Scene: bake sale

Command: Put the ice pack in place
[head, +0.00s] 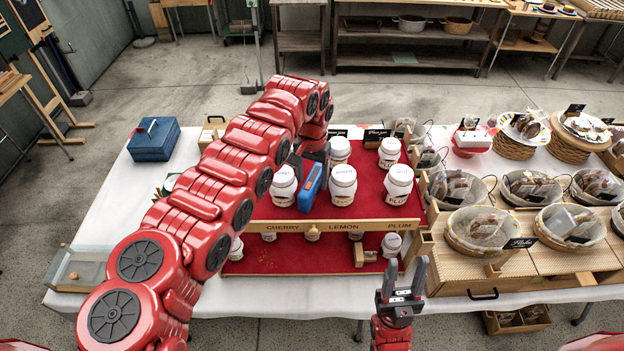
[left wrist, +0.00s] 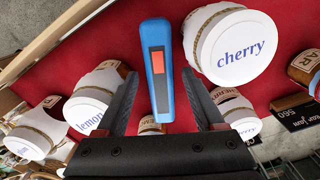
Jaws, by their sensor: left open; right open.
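The likely ice pack, a slim blue block (head: 311,187) with a red and black patch, is among white-lidded jars on the red cloth. In the left wrist view the blue block (left wrist: 157,85) is between my left fingers, with a gap visible on each side. My left gripper (head: 308,166) is open, reaching over the cloth from behind the block; my arm hides part of the area. It also shows in the left wrist view (left wrist: 160,85). My right gripper (head: 402,278) is open and empty at the table's front edge.
Jars crowd the block: a cherry jar (head: 284,186) left, a lemon jar (head: 343,187) right, a plum jar (head: 398,187) further right. A wooden label rail (head: 335,226) runs in front. A blue box (head: 153,139) is at the back left. Baskets (head: 480,229) fill the right.

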